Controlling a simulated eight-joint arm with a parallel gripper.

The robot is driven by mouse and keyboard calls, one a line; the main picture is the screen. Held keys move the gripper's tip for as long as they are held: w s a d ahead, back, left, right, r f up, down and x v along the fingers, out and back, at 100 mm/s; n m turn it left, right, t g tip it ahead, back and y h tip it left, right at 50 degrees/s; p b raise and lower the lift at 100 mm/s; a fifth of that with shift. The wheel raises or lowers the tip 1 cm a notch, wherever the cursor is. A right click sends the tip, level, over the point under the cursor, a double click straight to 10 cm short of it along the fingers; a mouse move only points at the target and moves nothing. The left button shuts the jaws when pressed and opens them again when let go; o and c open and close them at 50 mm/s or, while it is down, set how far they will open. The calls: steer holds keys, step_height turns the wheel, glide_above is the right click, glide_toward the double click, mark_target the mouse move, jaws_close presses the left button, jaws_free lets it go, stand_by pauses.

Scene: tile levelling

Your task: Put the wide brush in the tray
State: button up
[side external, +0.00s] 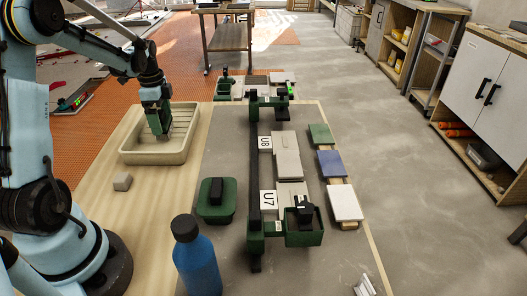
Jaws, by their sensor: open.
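The cream tray (185,152) with a ribbed floor sits on the wooden board at the left. My gripper (161,134) points down over the tray, with its lower end inside the rim outline. I cannot tell whether this is all gripper or partly the wide brush. The gap between the fingers is not clear from this side. No other item can be surely named as the wide brush.
Green, blue and white tiles (331,163) line the far right.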

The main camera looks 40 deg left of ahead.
mark_target(160, 112)
step_height(160, 112, up, 12)
steer(key=f, duration=0.1)
steer(key=d+r+n+t+y, duration=0.1)
steer(key=d+r+n+t, duration=0.2)
steer(key=d, duration=1.3)
steer(key=s+d+f+n+t, duration=0.2)
steer(key=d+n, duration=0.1)
steer(key=d, duration=0.3)
steer(key=s+d+f+n+t+h, duration=0.1)
steer(key=s+d+f+n+t, duration=0.1)
steer(key=d, duration=0.4)
steer(key=shift+s+d+f+n, duration=0.2)
steer(key=shift+s+f+n, duration=0.2)
steer(key=shift+s+n, duration=0.1)
